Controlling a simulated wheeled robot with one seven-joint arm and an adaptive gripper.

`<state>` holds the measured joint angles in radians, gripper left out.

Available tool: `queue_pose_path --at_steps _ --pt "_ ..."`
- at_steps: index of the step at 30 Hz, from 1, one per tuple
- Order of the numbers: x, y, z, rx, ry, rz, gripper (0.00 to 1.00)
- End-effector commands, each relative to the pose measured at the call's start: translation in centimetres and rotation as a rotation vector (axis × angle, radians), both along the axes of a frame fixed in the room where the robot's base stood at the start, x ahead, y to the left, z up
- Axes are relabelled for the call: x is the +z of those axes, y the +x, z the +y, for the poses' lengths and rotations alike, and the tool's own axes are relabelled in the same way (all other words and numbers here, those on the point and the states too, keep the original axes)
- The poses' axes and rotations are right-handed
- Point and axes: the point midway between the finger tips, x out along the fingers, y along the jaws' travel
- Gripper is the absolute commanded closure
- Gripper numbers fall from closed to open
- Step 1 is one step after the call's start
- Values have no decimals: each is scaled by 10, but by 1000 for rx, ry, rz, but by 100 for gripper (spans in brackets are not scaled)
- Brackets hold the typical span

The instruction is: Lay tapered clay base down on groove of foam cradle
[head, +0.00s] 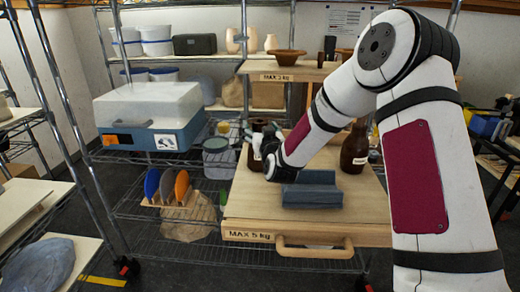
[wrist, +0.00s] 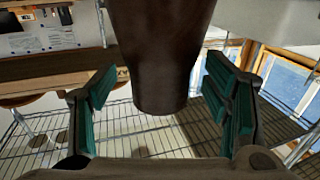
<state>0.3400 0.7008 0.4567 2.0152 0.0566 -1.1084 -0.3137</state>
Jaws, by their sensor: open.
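A dark brown tapered clay base (wrist: 160,60) fills the middle of the wrist view, between the two fingers of my gripper (wrist: 160,95). The fingers have green pads and are spread, one on each side of it. In the head view my gripper (head: 262,140) is at the left back of the wooden shelf board, and a dark brown piece (head: 256,158) shows partly behind it. The blue-grey foam cradle (head: 312,194) lies empty on the board, in front and to the right of my gripper. Its groove runs left to right.
The wooden board (head: 250,210) marked "MAX 5 kg" has a front handle (head: 315,249). A brown bottle-shaped piece (head: 355,148) stands behind and right of the cradle. A grey lidded pot (head: 217,158) is on the wire rack left of the board. An upper shelf (head: 285,73) overhangs the back.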

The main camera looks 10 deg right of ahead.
Motion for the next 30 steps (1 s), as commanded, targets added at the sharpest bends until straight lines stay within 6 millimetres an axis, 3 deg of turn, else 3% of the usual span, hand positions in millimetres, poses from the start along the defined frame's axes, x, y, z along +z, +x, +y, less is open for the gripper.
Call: queue_pose_path --at_steps 10,19,30 --pt "0 9 0 0 -1 0 30" --pt "0 9 0 0 -1 0 98" --pt "6 9 -1 0 -2 -7 100"
